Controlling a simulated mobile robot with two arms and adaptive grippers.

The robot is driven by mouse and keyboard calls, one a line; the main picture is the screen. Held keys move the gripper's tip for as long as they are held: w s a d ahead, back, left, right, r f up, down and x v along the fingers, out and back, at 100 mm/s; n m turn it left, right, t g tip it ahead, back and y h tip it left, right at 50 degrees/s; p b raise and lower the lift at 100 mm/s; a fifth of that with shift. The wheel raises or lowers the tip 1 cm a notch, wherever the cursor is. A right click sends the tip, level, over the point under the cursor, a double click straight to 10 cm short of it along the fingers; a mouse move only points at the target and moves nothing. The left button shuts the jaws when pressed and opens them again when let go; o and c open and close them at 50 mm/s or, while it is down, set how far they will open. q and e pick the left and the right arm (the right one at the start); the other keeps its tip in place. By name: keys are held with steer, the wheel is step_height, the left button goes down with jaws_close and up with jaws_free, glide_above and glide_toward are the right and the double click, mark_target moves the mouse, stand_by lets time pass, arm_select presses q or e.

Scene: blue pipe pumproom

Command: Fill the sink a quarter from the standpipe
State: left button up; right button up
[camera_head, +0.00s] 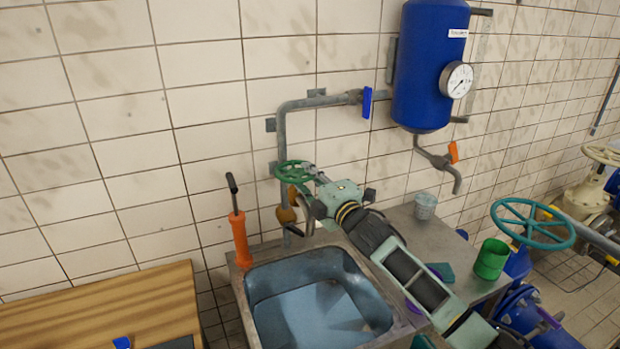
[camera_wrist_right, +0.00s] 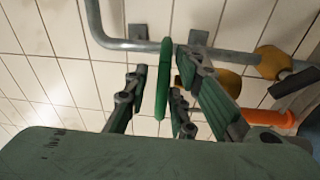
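The sink (camera_head: 252,287) is a blue-grey basin in a metal counter. A paler patch covers its floor; I cannot tell surely whether that is water. The standpipe (camera_head: 282,150) runs down the tiled wall behind it, with a green handwheel (camera_head: 290,166) and brass-coloured fittings above the basin. My right gripper (camera_head: 309,178) is at the wheel's right side. In the right wrist view the wheel's rim (camera_wrist_right: 165,75) stands edge-on between the parted fingers of my right gripper (camera_wrist_right: 158,92), nearer one finger; contact is unclear. The spout is partly hidden. My left gripper is out of view.
An orange tube with a black lever (camera_head: 240,238) stands left of the sink. A blue tank (camera_head: 428,70) with a gauge hangs above. A grey cup (camera_head: 425,206) and green mug (camera_head: 491,259) stand right. A wooden table (camera_head: 120,310) is at left.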

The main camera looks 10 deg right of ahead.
steer(key=shift+o, duration=0.4)
steer(key=shift+f, duration=0.1)
steer(key=shift+s, duration=0.15)
steer(key=v, duration=1.1)
steer(key=shift+s, duration=0.4)
steer(key=shift+d, duration=0.15)
